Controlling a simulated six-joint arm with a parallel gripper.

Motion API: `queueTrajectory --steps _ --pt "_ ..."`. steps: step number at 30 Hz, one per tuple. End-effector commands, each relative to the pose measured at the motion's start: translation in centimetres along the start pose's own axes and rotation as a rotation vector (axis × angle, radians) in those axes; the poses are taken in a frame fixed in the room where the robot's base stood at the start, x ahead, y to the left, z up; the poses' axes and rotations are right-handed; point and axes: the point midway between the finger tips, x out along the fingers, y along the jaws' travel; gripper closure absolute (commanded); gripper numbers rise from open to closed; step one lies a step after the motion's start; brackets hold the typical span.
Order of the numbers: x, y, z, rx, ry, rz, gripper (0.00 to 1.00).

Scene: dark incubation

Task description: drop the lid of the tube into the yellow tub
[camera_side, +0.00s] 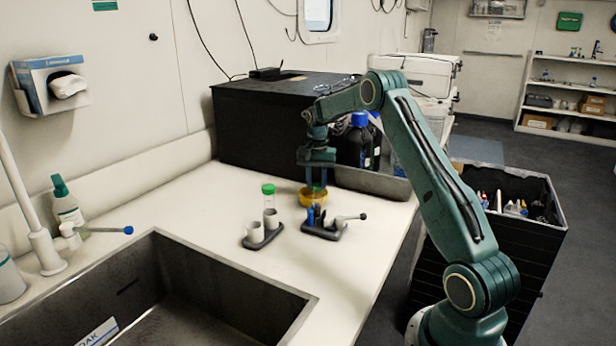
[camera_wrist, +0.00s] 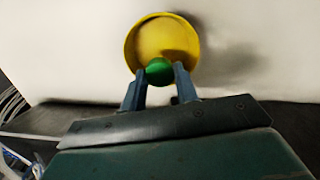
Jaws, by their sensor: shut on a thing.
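The yellow tub (camera_side: 313,199) stands on the white worktop in front of the black box. It fills the upper middle of the wrist view (camera_wrist: 136,36), where its inside looks empty. My gripper (camera_side: 316,182) points down over the tub. In the wrist view its two blue fingers (camera_wrist: 159,74) are shut on a round green lid (camera_wrist: 159,69), which overlaps the tub's near rim. In the side view the held lid is hard to make out. A clear tube (camera_side: 270,202) with a green cap stands upright in a small dark rack (camera_side: 262,239), left of the tub.
A dark holder (camera_side: 324,232) with blue items and a grey stick stands just in front of the tub. Behind are a black box (camera_side: 262,125) and a dark blue-capped bottle (camera_side: 357,145).

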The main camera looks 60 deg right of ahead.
Motion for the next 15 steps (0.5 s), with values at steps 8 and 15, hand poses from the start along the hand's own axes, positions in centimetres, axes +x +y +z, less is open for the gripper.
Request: queueTrajectory --steps 8,15 --pt "0.07 0.00 0.00 0.000 0.000 0.000 0.90" --pt "0.04 -0.01 -0.01 0.000 0.001 0.000 0.45"
